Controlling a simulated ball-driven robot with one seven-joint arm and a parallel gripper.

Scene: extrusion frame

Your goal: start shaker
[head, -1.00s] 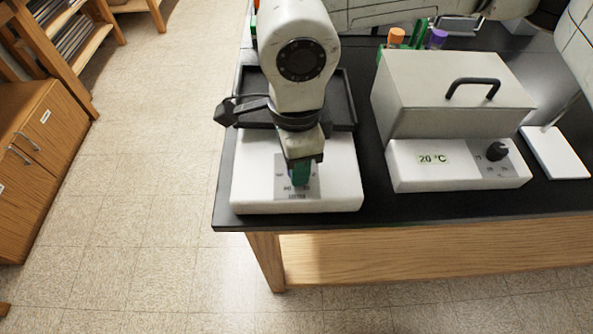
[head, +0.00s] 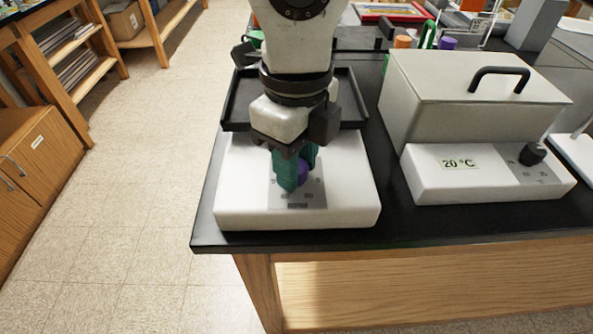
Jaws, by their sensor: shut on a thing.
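The shaker (head: 235,205) is a white box with a black platform (head: 350,110) at its back, standing on the black bench top. A grey control panel (head: 315,198) with small markings is on its front. The fingers cover part of the knob and panel, so the knob's setting is hidden. My arm covers the middle of the platform.
To the right stands a grey lidded box (head: 470,90) on a white base, with a black handle, a "20 °C" label and a black knob (head: 532,154). Orange and purple caps show behind it. The bench's front edge (head: 430,240) is close. Tiled floor (head: 130,200) is clear at left.

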